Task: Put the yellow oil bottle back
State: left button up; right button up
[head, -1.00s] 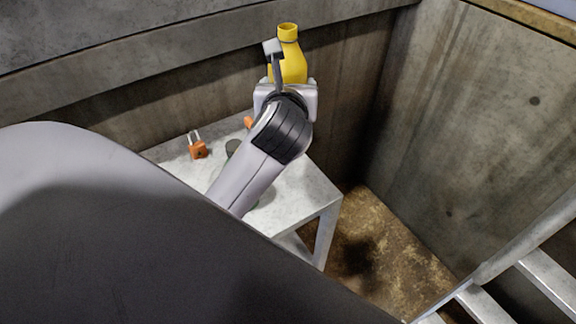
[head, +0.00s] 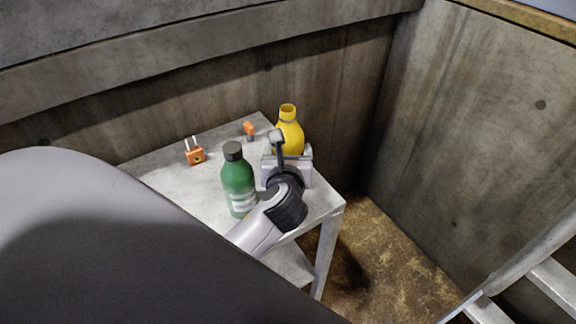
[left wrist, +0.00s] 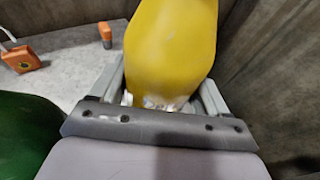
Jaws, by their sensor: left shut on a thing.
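The yellow oil bottle (head: 290,136) is upright at the far right corner of the small grey table (head: 198,190). My left gripper (head: 287,158) is shut on the bottle's lower body. In the left wrist view the yellow bottle (left wrist: 172,48) stands between the two fingers of my left gripper (left wrist: 165,95). The gripper hides the bottle's base in the head view, so I cannot tell whether it touches the tabletop. My right gripper is not in view.
A green bottle (head: 238,180) with a dark cap stands just left of my gripper. An orange padlock (head: 195,155) and a small orange item (head: 249,129) lie on the table. A wall (head: 330,110) rises close behind. The table's left part has free room.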

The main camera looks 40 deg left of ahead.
pick_arm(q)
jog(key=shift+f+b, duration=0.45)
jog(key=shift+f, duration=1.3)
jog(key=shift+f, duration=0.1)
jog(key=o, duration=1.3)
jog(key=shift+f, duration=0.1)
jog(key=shift+o, duration=0.2)
